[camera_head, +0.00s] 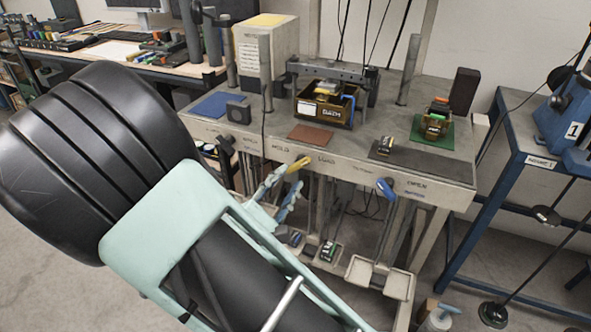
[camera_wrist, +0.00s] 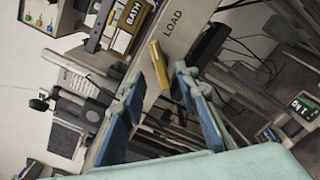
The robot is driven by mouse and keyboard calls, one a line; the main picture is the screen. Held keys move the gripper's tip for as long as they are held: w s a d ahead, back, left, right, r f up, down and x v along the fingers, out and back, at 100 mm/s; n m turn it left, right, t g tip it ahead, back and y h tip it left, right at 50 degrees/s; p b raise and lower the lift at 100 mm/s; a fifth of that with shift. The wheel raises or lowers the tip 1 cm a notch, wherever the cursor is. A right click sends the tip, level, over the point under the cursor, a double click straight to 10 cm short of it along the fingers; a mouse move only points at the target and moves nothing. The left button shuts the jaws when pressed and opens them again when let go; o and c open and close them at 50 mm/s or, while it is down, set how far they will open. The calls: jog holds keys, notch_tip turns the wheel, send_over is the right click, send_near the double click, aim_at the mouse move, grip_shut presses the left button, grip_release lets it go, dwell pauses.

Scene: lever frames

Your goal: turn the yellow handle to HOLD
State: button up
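The yellow handle (camera_head: 299,164) is a short bar at the front edge of the grey workbench (camera_head: 345,166), below and between a label that seems to read HOLD and the LOAD label. In the wrist view the yellow handle (camera_wrist: 158,65) stands slightly tilted beside the word LOAD. My gripper (camera_head: 286,183) is at the handle's lower left end in the head view. In the wrist view my gripper (camera_wrist: 160,82) has its two blue fingers spread, with the handle's near end between the tips in the picture. I cannot tell whether they touch it. The handle's pivot is not clear.
A blue handle (camera_head: 386,188) sits further right on the same front edge, by an OPEN label. A box marked BATH (camera_head: 325,106) stands on the bench. A blue stand (camera_head: 500,205) is at the right. Open floor lies in front.

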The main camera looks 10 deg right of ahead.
aim_at(297, 168)
jog(key=shift+x, duration=2.7)
grip_shut()
